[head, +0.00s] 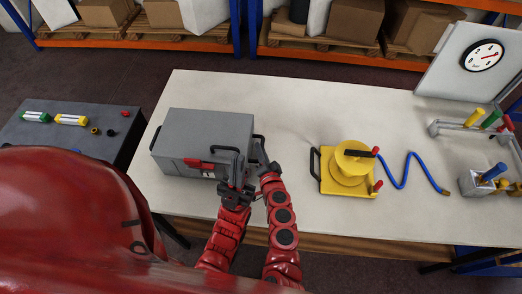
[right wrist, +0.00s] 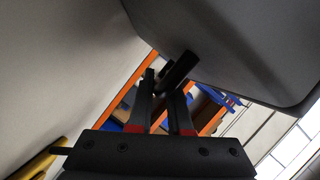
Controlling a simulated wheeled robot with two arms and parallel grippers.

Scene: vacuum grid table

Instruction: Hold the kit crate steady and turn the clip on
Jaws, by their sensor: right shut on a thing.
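The grey kit crate (head: 205,126) stands closed on the left part of the table. Its red clip (head: 197,163) shows on the front face, lying roughly level. My left gripper (head: 237,170) is at the right end of the crate's front, to the right of the clip and apart from it; whether its fingers are open cannot be made out. My right gripper (head: 264,158) is at the crate's right side. In the right wrist view, its fingers (right wrist: 166,92) are shut on the black side handle (right wrist: 180,70). The crate's grey wall (right wrist: 235,45) fills the upper right there.
A yellow reel (head: 349,165) with a blue hose (head: 402,172) stands right of the crate. A gauge board (head: 465,65) and a pipe fixture with coloured handles are at the far right. A dark side table (head: 75,128) adjoins on the left. Bare tabletop (head: 290,100) lies behind.

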